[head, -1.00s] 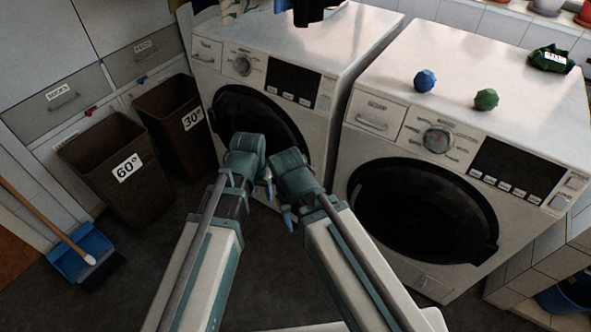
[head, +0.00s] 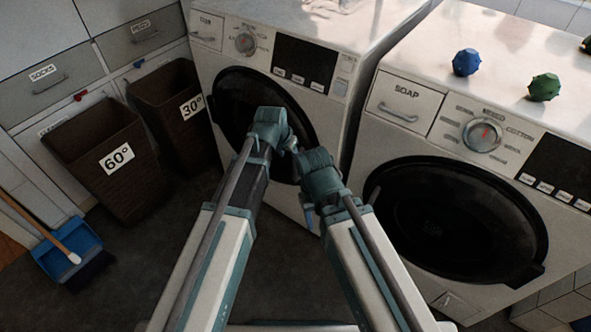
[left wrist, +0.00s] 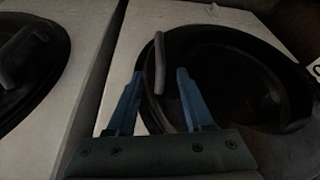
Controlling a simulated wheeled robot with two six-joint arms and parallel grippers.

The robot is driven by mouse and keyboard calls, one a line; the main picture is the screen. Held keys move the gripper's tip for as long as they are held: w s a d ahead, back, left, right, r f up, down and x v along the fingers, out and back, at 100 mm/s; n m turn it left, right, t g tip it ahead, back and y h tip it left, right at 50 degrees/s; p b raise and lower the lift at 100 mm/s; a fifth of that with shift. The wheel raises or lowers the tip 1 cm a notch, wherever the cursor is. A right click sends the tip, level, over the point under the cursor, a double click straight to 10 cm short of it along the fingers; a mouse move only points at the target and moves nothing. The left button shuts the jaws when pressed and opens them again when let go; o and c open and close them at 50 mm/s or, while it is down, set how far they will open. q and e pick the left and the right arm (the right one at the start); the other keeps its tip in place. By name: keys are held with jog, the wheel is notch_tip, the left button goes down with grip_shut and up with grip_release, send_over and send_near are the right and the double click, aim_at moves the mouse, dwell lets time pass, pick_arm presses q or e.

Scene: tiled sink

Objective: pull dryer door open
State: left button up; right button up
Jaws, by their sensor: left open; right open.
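The left machine (head: 222,58), which I take to be the dryer, has a round black door (head: 232,100) that looks shut. Its dark handle (left wrist: 159,62) shows in the left wrist view at the door's rim. My left gripper (left wrist: 160,73) is open, with its two blue fingers either side of the handle; I cannot tell whether they touch it. In the head view my left gripper (head: 284,138) is in front of the door's right side, its fingertips hidden. My right gripper (head: 309,212) is open and empty, lower, in front of the machine.
A second machine (head: 408,142) with a soap drawer and shut black door stands close on the right. A blue ball (head: 466,62) and green ball (head: 544,87) lie on it. Baskets marked 60° (head: 85,150) and 30° (head: 165,95) stand left, near a blue dustpan (head: 62,258).

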aim_at(294, 167)
pick_arm(q)
jog(key=b+x, duration=1.1)
jog(key=x, duration=0.2)
jog(key=shift+s, duration=0.1)
grip_shut()
jog(key=shift+a, duration=0.1)
dwell(1.0)
